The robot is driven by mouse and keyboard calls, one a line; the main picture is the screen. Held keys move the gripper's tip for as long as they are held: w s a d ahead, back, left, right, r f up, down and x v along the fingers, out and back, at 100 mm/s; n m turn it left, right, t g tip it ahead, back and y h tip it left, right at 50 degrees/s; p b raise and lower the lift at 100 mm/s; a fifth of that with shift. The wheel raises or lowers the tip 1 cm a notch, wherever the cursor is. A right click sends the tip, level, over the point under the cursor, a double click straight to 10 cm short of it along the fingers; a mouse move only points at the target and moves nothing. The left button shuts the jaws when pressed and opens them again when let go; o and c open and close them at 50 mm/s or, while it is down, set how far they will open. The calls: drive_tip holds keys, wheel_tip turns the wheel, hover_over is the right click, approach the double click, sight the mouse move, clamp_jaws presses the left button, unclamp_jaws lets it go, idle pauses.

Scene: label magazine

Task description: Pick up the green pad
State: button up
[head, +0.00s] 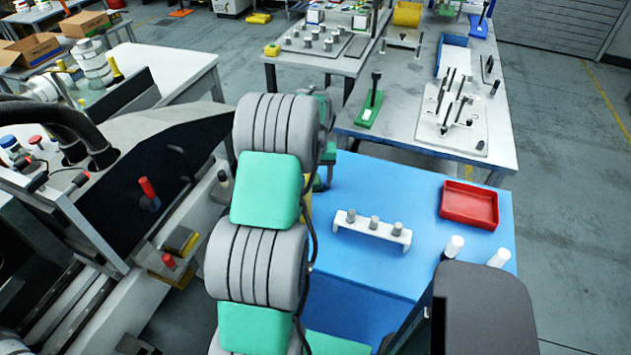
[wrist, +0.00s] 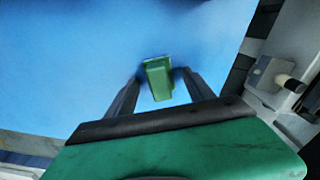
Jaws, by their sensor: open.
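The green pad (wrist: 157,82) shows in the wrist view as a small green block against the blue tabletop. My gripper (wrist: 162,76) is open, with one dark finger on each side of the pad. The fingertips are close to its sides. I cannot tell whether they touch it or how far down they reach. In the head view my arm hides the pad and most of my gripper, which is over the left part of the blue table (head: 375,195).
On the blue table stand a white rack (head: 372,229) with several grey pegs and a red tray (head: 469,205). A grey table (head: 400,130) with fixtures adjoins behind. A machine (head: 150,150) stands at the left.

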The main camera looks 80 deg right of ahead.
clamp_jaws()
idle(0.7)
